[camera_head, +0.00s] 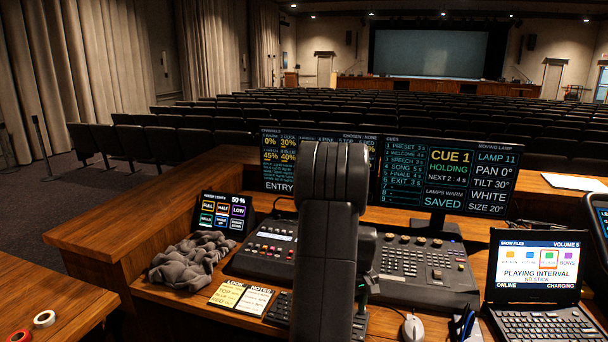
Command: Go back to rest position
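My arm stands upright in the middle of the head view, folded over at the top, in front of the mixing desk. Its upper link hides part of the screens and of the consoles behind it. I cannot make out my gripper's fingers; the arm's own links hide that end. The lighting console (426,265) with its faders and keys lies behind and right of the arm. A smaller control panel (268,247) lies to its left.
The wooden desk (190,296) holds a grey crumpled cloth (190,262), note cards (240,298), a small touch screen (223,217), a white mouse (413,327) and an open laptop (538,285). Wide cue screens (445,176) stand behind. Tape rolls (44,318) lie at lower left. Seat rows fill the hall.

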